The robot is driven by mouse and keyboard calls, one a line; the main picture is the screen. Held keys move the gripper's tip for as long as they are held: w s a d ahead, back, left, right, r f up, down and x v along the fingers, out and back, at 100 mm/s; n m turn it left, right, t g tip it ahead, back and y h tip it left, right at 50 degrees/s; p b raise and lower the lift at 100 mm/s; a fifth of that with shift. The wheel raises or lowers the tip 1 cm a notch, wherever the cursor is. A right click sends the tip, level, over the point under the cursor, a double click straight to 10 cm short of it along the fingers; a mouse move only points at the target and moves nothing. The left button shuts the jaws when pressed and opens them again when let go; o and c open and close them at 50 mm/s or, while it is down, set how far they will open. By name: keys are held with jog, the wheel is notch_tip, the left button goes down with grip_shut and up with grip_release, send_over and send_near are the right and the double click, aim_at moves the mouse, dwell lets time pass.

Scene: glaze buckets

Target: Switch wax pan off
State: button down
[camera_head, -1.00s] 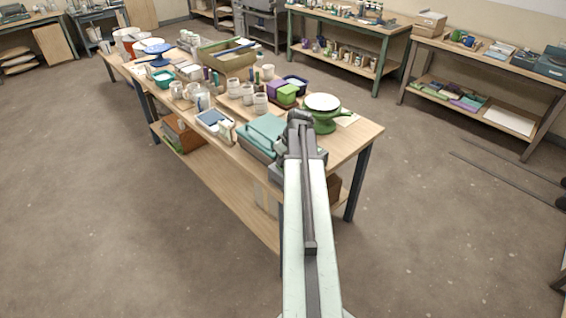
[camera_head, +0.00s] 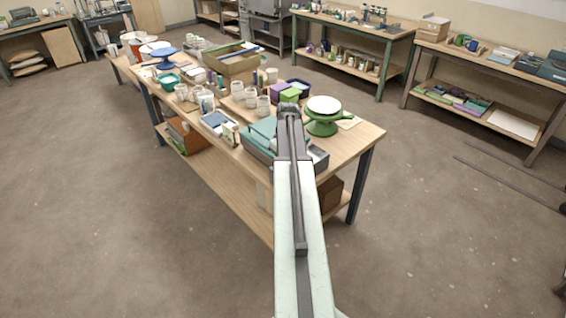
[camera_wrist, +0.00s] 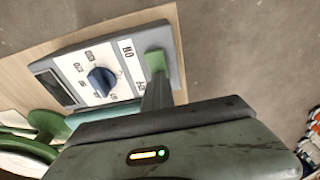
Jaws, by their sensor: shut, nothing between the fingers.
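The wax pan (camera_head: 262,130) is a teal lidded box on a grey base near the front corner of the wooden table. Its grey and white control panel (camera_wrist: 100,75) fills the upper left of the wrist view, with a blue dial (camera_wrist: 102,81), a dark display (camera_wrist: 56,88) and ON and OFF labels. My gripper (camera_wrist: 156,88) is shut and empty, its dark finger reaching over the panel beside the labels. A green piece (camera_wrist: 155,62) shows at its tip; I cannot tell whether it is the switch or a fingertip pad. My gripper (camera_head: 289,112) partly hides the pan in the head view.
A green turntable with a white top (camera_head: 323,108) stands just right of the pan. White cups (camera_head: 263,106), purple and green blocks and a blue-and-white tray (camera_head: 217,121) crowd the table (camera_head: 350,140) behind and left.

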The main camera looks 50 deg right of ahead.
jog(key=shift+s+a+f, duration=0.1)
jog(key=shift+a+f, duration=0.15)
jog(key=shift+a, duration=0.15)
jog(key=shift+s, duration=0.75)
jog(key=shift+r, duration=0.1)
jog(key=shift+d+r+p, duration=0.2)
jog(key=shift+r+p, duration=0.05)
jog(key=shift+p, duration=0.3)
jog(key=r+p, duration=0.5)
jog(key=shift+w+a, duration=0.1)
jog(key=shift+w, duration=0.15)
jog(key=s+r+p, duration=0.3)
jog(key=r+p, duration=0.5)
jog(key=shift+s, duration=0.15)
